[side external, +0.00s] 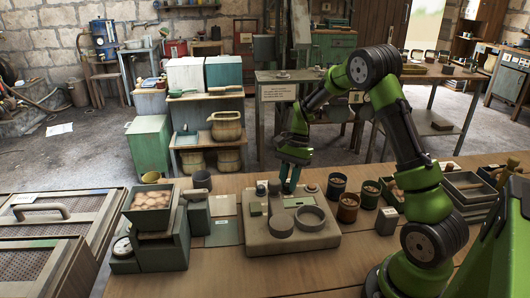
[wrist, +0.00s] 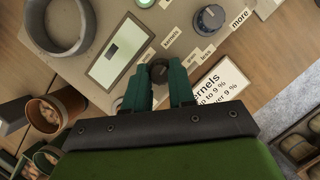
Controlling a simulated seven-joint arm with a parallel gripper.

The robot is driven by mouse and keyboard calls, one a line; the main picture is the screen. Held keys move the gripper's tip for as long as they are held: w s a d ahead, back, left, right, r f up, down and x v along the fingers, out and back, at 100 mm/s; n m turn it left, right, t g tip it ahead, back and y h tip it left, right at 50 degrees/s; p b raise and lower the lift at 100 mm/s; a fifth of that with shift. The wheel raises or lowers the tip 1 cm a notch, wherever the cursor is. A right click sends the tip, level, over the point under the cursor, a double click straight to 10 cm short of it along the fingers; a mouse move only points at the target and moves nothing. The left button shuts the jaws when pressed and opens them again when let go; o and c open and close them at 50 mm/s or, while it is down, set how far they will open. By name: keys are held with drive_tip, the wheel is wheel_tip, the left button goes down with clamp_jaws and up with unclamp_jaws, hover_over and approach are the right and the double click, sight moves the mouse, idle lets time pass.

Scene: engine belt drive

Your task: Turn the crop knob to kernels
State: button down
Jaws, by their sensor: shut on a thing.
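The tan tester box (side external: 318,243) stands on the wooden bench with a round ring and a small window on top. My gripper (side external: 290,187) reaches down onto the far part of its top. In the wrist view my gripper (wrist: 160,78) has its teal fingers shut on the dark crop knob (wrist: 159,69), one on either side. A "kernels" label (wrist: 171,38) lies above the knob in the picture. A second small label (wrist: 193,56) sits to its right and is hard to read. The knob's pointer cannot be made out between the fingers.
A blue dial (wrist: 209,18) with "less" and "more" labels sits near the gripped knob. Pots of grain (side external: 348,207) stand right of the box, a scale (side external: 150,240) left.

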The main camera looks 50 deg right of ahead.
drive_tip(key=shift+w+n+g+h, duration=0.15)
drive_tip(key=shift+n+g, duration=0.25)
drive_tip(key=shift+n, duration=0.7)
drive_tip(key=shift+n+g+h, duration=0.25)
drive_tip(key=shift+n+g, duration=0.15)
drive_tip(key=shift+n, duration=0.7)
drive_tip(key=c, duration=1)
unclamp_jaws()
drive_tip(key=shift+o, duration=0.2)
drive_tip(key=v, duration=1.7)
drive_tip(key=shift+f, duration=0.1)
